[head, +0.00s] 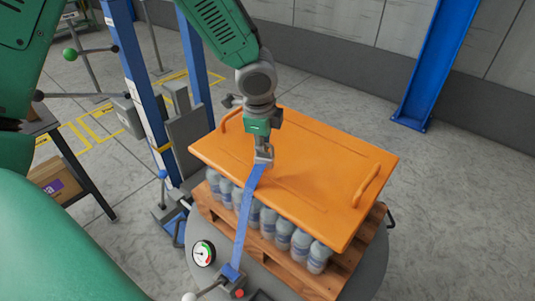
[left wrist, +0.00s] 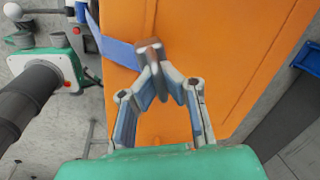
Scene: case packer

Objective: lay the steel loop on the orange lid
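The orange lid (head: 325,155) lies slightly tilted over several bottles, with a raised handle at each end; it fills much of the left wrist view (left wrist: 240,45). My left gripper (head: 263,157) is over the lid's left-front part. In the left wrist view its fingers (left wrist: 152,75) close together on the small steel loop (left wrist: 150,48). A blue strap (head: 247,215) runs from the loop over the lid's front edge and down to a fitting below. The fingers partly hide the loop, and I cannot tell whether it touches the lid. My right gripper is not in view.
The bottles (head: 284,232) stand on a wooden pallet (head: 335,262) on a round grey base. A pressure gauge (head: 203,253) and a lever with a white knob (head: 190,297) are at the front. A blue post (head: 135,75) stands left of the lid. The lid's right side is clear.

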